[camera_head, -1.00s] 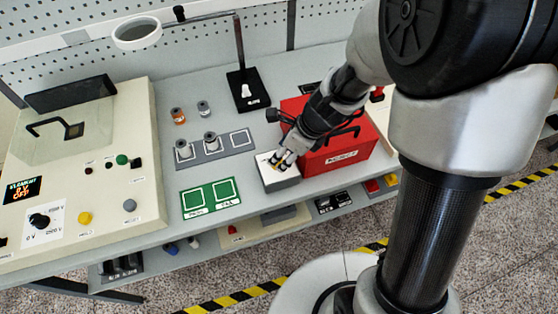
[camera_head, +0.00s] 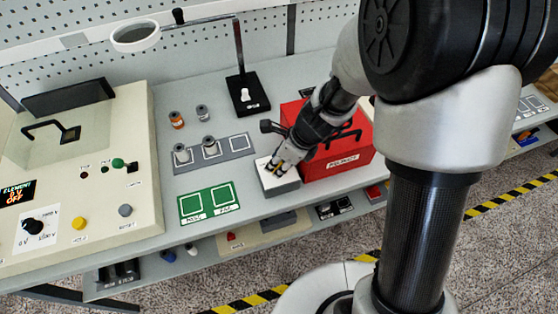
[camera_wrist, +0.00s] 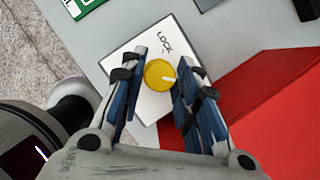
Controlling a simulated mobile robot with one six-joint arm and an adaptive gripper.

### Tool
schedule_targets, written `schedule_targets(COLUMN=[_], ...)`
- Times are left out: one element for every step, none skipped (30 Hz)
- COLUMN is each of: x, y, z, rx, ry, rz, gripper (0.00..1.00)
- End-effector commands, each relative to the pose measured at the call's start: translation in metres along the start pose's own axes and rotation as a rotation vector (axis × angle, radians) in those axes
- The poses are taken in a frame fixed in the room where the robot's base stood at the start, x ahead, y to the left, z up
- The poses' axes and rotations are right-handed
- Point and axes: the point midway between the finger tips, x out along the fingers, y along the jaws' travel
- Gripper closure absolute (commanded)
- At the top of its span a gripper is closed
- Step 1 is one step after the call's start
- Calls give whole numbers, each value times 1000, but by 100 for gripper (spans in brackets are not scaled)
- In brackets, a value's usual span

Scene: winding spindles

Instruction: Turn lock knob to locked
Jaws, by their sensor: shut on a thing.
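The lock knob (camera_wrist: 158,72) is round and yellow with a short white pointer mark. It sits on the white top of a small box (camera_wrist: 183,35) printed LOCK. In the wrist view the mark points right, not toward the word. My gripper (camera_wrist: 161,66) is shut on the knob, with one blue-padded finger on each side. In the head view my gripper (camera_head: 275,168) reaches down onto the box (camera_head: 283,188) at the bench's front edge, and its fingers hide most of the knob.
A red case (camera_head: 340,160) with a black handle stands close to the box's right. A green two-square mat (camera_head: 208,203) and a grey tray (camera_head: 240,145) with metal spindles lie to the left. A control console (camera_head: 140,190) fills the far left.

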Motion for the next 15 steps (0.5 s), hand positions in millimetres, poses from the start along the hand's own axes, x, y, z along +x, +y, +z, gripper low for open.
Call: schedule_targets(x=[0, 0, 0, 0, 0, 0, 0, 0, 0, 0, 0, 0, 0, 0, 0], y=[0, 0, 0, 0, 0, 0, 0, 0, 0, 0, 0, 0, 0, 0, 0], z=[0, 0, 0, 0, 0, 0, 0, 0, 0, 0, 0, 0, 0, 0, 0], rx=[0, 0, 0, 0, 0, 0, 0, 0, 0, -1, -1, -4, -6, -10, -17], ry=[0, 0, 0, 0, 0, 0, 0, 0, 0, 0, 0, 0, 0, 0, 0], rz=[0, 0, 0, 0, 0, 0, 0, 0, 0, 0, 0, 1, 3, 4, 7], gripper=[79, 81, 84, 86, 88, 91, 93, 95, 95, 95, 95, 95, 95, 95, 95])
